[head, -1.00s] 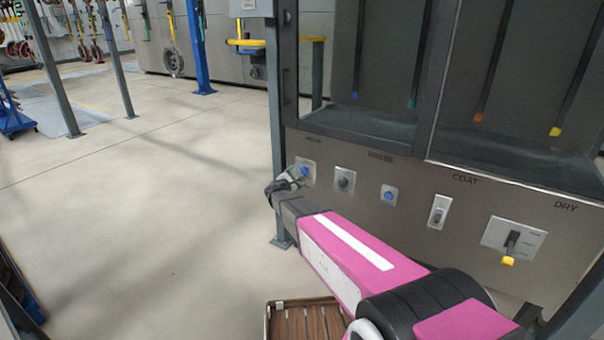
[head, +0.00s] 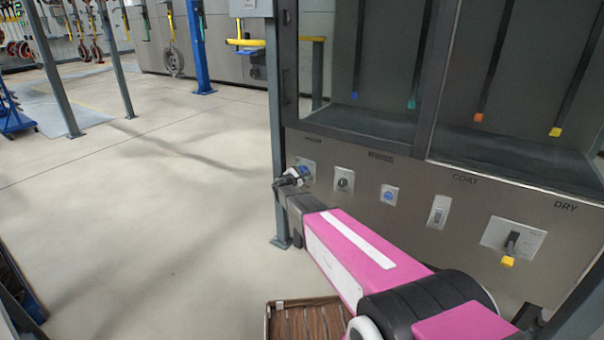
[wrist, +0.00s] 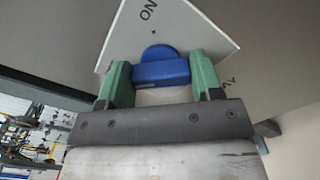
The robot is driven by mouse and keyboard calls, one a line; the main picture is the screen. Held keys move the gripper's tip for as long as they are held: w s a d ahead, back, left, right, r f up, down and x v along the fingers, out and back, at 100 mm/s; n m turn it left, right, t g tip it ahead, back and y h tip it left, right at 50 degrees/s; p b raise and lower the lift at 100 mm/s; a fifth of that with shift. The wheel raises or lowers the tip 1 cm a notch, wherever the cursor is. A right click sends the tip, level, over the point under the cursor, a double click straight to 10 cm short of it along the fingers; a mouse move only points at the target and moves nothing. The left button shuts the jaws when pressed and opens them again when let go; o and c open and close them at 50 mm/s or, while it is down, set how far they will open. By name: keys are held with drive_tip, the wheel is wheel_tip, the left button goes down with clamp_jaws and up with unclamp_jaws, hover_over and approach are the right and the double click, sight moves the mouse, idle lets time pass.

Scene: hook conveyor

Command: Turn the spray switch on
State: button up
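In the wrist view a blue rotary knob (wrist: 161,68) sits on a pale plate (wrist: 195,25) with "ON" printed near its upper left corner. A second marking by the plate's right side is partly hidden. My gripper (wrist: 161,75) has its green fingers at the two ends of the knob's bar, apparently touching it, and the bar lies in line with the fingers. The plate is tilted relative to the gripper. In the head view my gripper (head: 293,178) is at the leftmost panel control (head: 306,163), largely covering its blue knob. The label above is too blurred to read.
To the right on the same panel are a round grey switch (head: 344,179), another blue control (head: 389,195), a rocker switch (head: 439,211) and a yellow-tipped lever (head: 509,248). A grey post (head: 275,110) stands close to my gripper. A slatted wooden crate (head: 305,320) is below. Open floor lies left.

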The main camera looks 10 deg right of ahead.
drive_tip(key=m, duration=0.4)
drive_tip(key=shift+m, duration=0.4)
drive_tip(key=m, duration=0.4)
drive_tip(key=shift+f, duration=0.15)
drive_tip(key=m, duration=0.5)
drive_tip(key=shift+f+m, duration=0.15)
drive_tip(key=shift+m, duration=1.85)
drive_tip(key=o, duration=0.9)
drive_tip(key=shift+s, duration=0.1)
